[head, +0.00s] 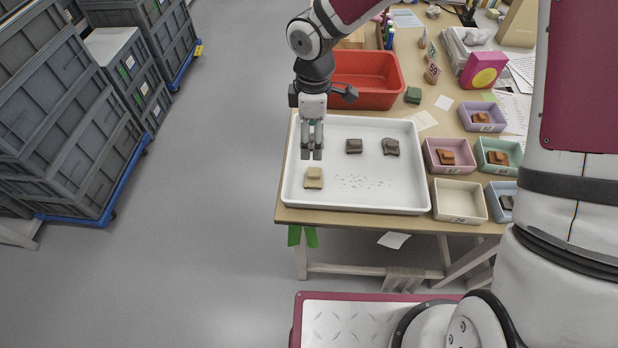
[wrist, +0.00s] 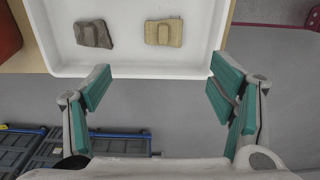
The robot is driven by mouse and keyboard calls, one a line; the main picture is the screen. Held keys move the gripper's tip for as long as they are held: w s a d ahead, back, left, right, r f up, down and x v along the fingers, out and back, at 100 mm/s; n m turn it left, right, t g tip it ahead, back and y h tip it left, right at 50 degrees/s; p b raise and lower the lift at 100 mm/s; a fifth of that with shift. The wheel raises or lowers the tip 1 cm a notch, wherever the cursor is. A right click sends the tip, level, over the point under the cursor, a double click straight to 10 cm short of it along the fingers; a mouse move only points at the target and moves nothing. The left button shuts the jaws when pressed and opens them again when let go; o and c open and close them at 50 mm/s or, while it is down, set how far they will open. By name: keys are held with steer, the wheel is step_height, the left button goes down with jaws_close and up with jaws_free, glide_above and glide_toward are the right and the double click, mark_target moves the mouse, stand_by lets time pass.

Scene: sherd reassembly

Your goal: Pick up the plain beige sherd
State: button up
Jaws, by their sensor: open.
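The plain beige sherd (head: 313,179) lies in the front left part of the white tray (head: 375,205). It also shows in the wrist view (wrist: 164,32), with a raised block on its upper face. My gripper (head: 312,155) hangs over the left side of the tray, just behind the beige sherd in the head view. In the wrist view my gripper (wrist: 158,72) is open and empty, and the sherd lies beyond the fingertips. A dark grey-brown sherd (head: 354,146) and another dark sherd (head: 390,147) lie farther back in the tray. One dark sherd (wrist: 93,34) shows in the wrist view.
A red bin (head: 375,97) stands behind the tray. Pink (head: 446,170), teal (head: 508,170), purple (head: 497,124) and blue boxes to the right hold sherds. A cream box (head: 474,185) is empty. Small crumbs lie in the tray. Grey crates (head: 60,130) stand left across open floor.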

glide_above(311, 174)
steer(key=f, duration=0.8)
steer(key=shift+w+f, duration=0.2)
steer(key=shift+w, duration=0.05)
steer(key=shift+s+f, duration=0.2)
steer(key=shift+f, duration=2.4)
steer(key=c, duration=1.2)
